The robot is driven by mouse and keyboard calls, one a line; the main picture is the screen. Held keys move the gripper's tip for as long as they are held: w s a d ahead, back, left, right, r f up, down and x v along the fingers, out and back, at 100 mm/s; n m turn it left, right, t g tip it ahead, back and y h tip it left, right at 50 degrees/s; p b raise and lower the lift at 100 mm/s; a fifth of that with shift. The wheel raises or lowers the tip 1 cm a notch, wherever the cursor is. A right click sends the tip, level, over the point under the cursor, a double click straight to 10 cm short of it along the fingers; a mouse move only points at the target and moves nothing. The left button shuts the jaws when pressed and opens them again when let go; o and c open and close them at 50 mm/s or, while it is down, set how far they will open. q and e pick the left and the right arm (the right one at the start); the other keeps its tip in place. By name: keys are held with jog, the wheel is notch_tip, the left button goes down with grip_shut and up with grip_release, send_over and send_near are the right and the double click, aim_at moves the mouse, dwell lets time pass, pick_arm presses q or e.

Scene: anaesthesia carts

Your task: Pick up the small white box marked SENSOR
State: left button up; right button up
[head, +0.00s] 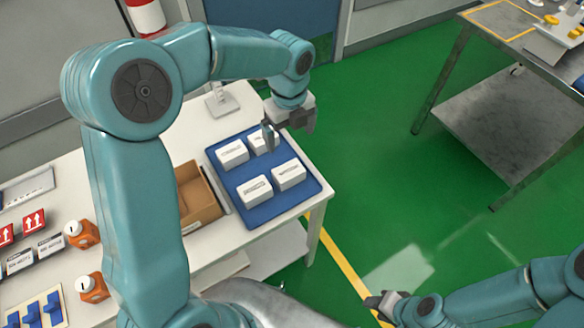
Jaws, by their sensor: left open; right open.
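Several small white boxes with dark print sit on a blue tray: one at its back left (231,154), one at its back right (257,142), one at its front left (254,191) and one at its front right (289,174). The print is too small for me to tell which says SENSOR. My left gripper (288,130) is open and empty above the tray's back right edge, close to the back right box and partly covering it. My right gripper (378,303) is low at the bottom right, away from the tray, with nothing visible in it.
The blue tray (226,198) lies at the right end of a white table (210,243). A brown open box (199,196) stands left of it, and a grey stand (221,102) behind. Orange containers (92,287) are further left. Green floor separates a metal table (500,125).

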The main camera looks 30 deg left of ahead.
pick_arm(q)
send_near(289, 171)
notch_tip(289, 171, down, 5)
jog(key=shift+w+f, duration=0.1)
jog(key=shift+f+p, duration=0.6)
jog(key=shift+f, duration=2.1)
jog(key=c, duration=0.8)
